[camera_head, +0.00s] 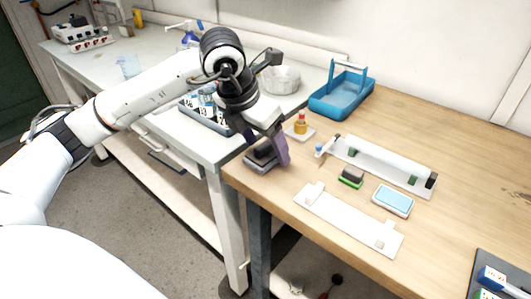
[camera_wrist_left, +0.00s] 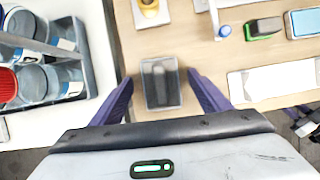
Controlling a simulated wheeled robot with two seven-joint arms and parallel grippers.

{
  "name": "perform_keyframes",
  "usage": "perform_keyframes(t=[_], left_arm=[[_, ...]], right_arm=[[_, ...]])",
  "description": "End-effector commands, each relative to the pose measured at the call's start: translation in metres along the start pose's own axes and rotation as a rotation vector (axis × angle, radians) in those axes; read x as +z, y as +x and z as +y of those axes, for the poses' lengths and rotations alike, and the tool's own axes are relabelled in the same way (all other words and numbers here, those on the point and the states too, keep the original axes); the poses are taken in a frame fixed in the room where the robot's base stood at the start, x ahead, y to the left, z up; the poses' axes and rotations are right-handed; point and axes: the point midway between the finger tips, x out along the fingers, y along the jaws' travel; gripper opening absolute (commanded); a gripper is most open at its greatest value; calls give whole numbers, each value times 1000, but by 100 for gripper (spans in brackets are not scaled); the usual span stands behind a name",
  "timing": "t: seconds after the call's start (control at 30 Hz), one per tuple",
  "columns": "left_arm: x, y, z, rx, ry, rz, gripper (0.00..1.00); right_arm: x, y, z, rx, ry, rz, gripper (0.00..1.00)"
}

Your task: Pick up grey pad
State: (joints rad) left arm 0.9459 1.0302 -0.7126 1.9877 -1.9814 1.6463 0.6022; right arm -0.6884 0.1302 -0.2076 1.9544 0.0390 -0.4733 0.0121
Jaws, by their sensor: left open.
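A dark grey pad (camera_wrist_left: 160,82) lies in a small grey tray (camera_wrist_left: 148,104) near the left edge of the wooden table. In the head view the dark pad (camera_head: 263,152) and its tray (camera_head: 261,168) are partly hidden by my left gripper (camera_head: 268,146). In the left wrist view the purple fingers of my left gripper (camera_wrist_left: 160,78) are apart, one on each side of the tray. The gripper is open and holds nothing. I cannot tell whether the fingers touch the tray.
Close by stand an orange-capped vial (camera_head: 300,124), a green-based black block (camera_head: 351,177), a light blue pad (camera_head: 393,201) and a white flat plate (camera_head: 345,221). A blue basket (camera_head: 342,92) stands behind. A bottle rack (camera_wrist_left: 75,50) is left on the white bench.

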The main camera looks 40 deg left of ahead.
Motion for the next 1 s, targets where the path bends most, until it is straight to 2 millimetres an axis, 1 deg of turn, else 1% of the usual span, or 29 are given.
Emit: perform_keyframes(t=[0.1, 0.27, 0.5, 0.53, 0.8, 0.87, 1.0], left_arm=[[0, 4, 0, -1, 1, -1, 70], [0, 4, 0, -1, 1, -1, 70], [0, 4, 0, -1, 1, -1, 30], [0, 4, 0, -1, 1, -1, 26], [2, 0, 0, -1, 1, -3, 26], [5, -5, 0, -1, 1, -5, 26], [15, -28, 0, -1, 1, -8, 26]], right_arm=[[-3, 1, 2, 3, -1, 5, 26], [-3, 1, 4, 6, -1, 7, 26], [-3, 1, 4, 7, -1, 6, 26], [-3, 1, 4, 7, -1, 6, 26], [-2, 1, 4, 6, -1, 4, 26], [-2, 1, 4, 6, -1, 4, 26], [-2, 0, 3, 6, 0, 2, 26]])
